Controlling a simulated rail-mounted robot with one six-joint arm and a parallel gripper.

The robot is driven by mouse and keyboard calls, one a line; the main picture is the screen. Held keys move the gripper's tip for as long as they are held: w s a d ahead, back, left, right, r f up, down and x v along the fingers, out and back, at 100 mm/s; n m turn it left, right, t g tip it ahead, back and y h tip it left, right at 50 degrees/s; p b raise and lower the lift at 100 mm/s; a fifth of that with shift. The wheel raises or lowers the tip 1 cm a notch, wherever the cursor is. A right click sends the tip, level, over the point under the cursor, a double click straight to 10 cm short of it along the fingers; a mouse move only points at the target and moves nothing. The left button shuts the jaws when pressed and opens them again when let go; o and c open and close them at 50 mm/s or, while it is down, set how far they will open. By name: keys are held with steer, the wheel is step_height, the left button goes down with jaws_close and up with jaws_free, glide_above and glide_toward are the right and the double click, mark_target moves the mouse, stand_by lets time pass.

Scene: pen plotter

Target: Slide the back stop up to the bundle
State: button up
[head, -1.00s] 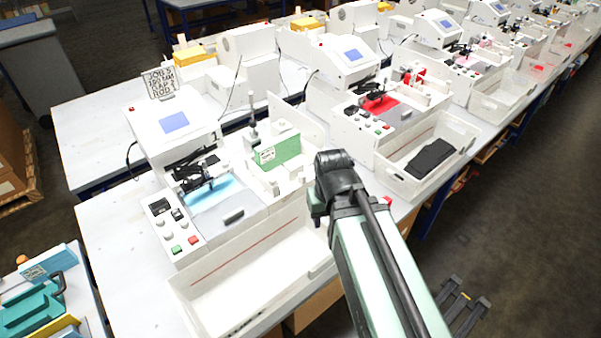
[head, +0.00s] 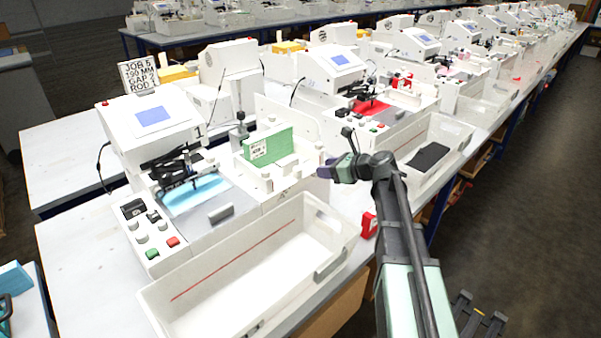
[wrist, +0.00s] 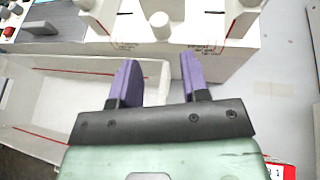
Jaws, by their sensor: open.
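The bundle is a green upright block (head: 268,148) with a white label, standing in the white feeder of the station marked 1. White pegs and low blocks stand around it; I cannot tell for certain which part is the back stop. My gripper (head: 326,171) is at the feeder's right end, apart from the bundle. In the wrist view my gripper (wrist: 158,64) shows two purple fingers spread apart with nothing between them. A white round knob (wrist: 160,24) on the feeder lies beyond the gap between the fingertips. The bundle is not recognisable in the wrist view.
A long white tray (head: 215,304) with a red line stands in front of the feeder. A red block (head: 369,225) sits on the table right of this tray. A neighbouring tray (head: 457,133) holds a dark piece (head: 427,158). A sign (head: 139,74) stands on the plotter.

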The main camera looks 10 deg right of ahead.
mark_target(300, 169)
steer(key=b+x, duration=0.4)
steer(key=x, duration=0.6)
steer(key=shift+f, duration=0.2)
steer(key=shift+w+a, duration=0.15)
steer(key=shift+a, duration=0.05)
jaws_close()
